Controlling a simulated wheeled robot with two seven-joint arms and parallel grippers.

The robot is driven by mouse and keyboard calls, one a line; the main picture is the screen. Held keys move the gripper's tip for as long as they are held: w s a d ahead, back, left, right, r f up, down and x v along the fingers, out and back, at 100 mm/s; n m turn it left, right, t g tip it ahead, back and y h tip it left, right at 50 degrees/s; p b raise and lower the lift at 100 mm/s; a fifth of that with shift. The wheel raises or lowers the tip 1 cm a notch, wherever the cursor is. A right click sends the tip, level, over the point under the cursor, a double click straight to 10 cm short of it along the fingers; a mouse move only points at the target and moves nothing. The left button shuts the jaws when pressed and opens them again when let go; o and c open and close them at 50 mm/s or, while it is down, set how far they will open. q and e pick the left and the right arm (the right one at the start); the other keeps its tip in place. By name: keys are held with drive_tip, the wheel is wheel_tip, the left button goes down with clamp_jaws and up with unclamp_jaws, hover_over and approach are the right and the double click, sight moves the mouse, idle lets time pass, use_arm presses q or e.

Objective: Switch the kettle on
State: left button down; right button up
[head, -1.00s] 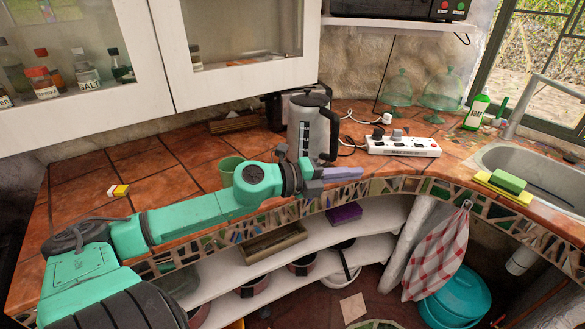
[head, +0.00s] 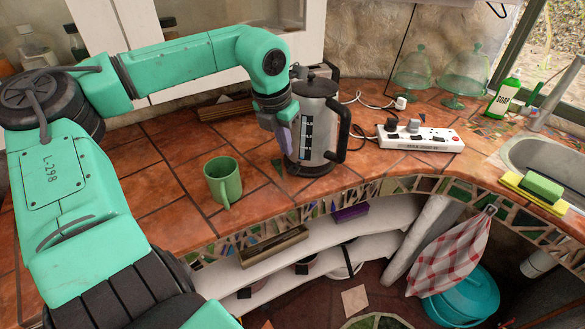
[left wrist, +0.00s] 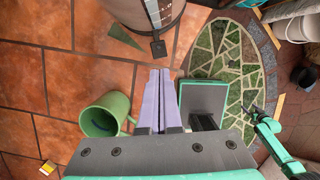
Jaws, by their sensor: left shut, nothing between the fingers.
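The kettle (head: 318,125), a grey jug with a black lid, black handle and a dark gauge strip, stands upright on the tiled counter. In the left wrist view the kettle's lower body (left wrist: 128,14) is at the top edge, with a small dark square tab (left wrist: 158,48) at its base, probably the switch. My left gripper (head: 284,143) points down at the kettle's left front. Its purple fingers (left wrist: 160,78) are shut and empty, their tips just short of the tab in that view. My right gripper (left wrist: 252,108) seems to show small at the right of the wrist view; its jaws are unclear.
A green mug (head: 223,180) stands left of the kettle, near the counter front. A white power strip (head: 425,138) with plugs lies to the right. Glass domes (head: 462,75), a soap bottle (head: 505,97) and the sink (head: 555,155) are farther right. A wall cabinet hangs behind my left arm.

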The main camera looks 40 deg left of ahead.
sight(291, 172)
use_arm(q)
drive_tip(key=b+x, duration=0.3)
drive_tip(key=x, duration=0.3)
drive_tip(key=shift+f, duration=0.2)
drive_tip(key=shift+w+f+b, duration=0.25)
drive_tip(key=shift+f+b, duration=0.15)
drive_tip(key=shift+f+b, duration=0.95)
drive_tip(key=shift+f, duration=0.05)
drive_tip(key=shift+s+r, duration=0.1)
drive_tip(key=shift+r, duration=0.05)
drive_tip(key=s, duration=0.1)
drive_tip(key=s+r, duration=0.1)
drive_tip(key=s, duration=0.1)
drive_tip(key=shift+d, duration=0.1)
drive_tip(key=shift+w+r, duration=0.1)
drive_tip(key=shift+r, duration=0.05)
drive_tip(key=v, duration=1.4)
